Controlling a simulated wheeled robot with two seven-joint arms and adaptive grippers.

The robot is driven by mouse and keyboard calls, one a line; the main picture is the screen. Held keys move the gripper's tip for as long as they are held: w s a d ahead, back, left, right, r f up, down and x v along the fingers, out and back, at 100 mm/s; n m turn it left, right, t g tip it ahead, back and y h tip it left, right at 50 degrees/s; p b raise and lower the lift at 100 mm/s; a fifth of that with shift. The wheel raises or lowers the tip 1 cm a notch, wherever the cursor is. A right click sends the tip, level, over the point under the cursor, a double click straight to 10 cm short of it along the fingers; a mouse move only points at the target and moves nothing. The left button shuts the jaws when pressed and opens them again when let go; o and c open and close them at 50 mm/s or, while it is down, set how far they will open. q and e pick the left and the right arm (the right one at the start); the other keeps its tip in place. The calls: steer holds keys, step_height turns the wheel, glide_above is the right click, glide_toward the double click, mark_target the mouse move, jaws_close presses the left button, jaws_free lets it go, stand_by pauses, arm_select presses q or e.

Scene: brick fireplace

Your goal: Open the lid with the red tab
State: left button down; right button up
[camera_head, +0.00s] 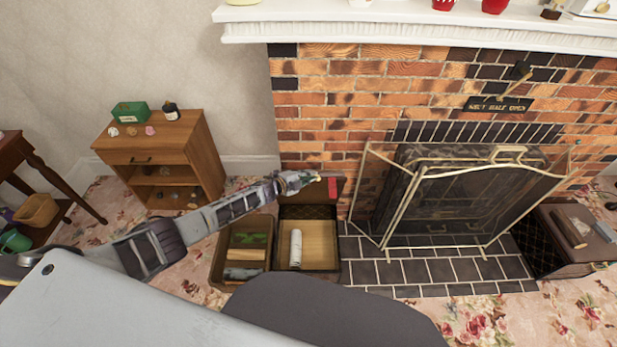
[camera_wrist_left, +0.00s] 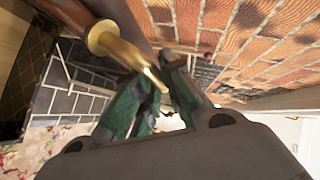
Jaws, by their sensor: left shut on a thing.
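A low brown box stands on the floor left of the hearth, with a left compartment (camera_head: 222,262) and a right compartment (camera_head: 321,256). The lid (camera_head: 309,212) over the right compartment is raised, standing at its back near the brick wall. A red tab (camera_head: 333,187) shows at its upper right. My left gripper (camera_head: 312,178) is at the lid's upper edge, left of the tab. In the left wrist view its green fingers (camera_wrist_left: 160,92) are shut on a brass knob (camera_wrist_left: 117,45). The right gripper is not in view.
A white roll (camera_head: 295,248) lies in the right compartment. A folding fire screen (camera_head: 455,200) stands close to the right of the box. A wooden shelf unit (camera_head: 195,150) stands behind my left arm. Another chest (camera_head: 570,235) is at the far right.

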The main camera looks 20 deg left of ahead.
arm_select(q)
steer(key=c, duration=1.7)
jaws_free()
steer(key=shift+a+f, duration=0.1)
steer(key=shift+a, duration=0.05)
steer(key=shift+o, duration=0.9)
steer(key=shift+s, duration=0.15)
steer(key=shift+s, duration=0.1)
steer(key=v, duration=1.1)
steer(key=shift+s, duration=0.15)
steer(key=shift+a+r, duration=0.1)
steer(key=shift+r, duration=0.1)
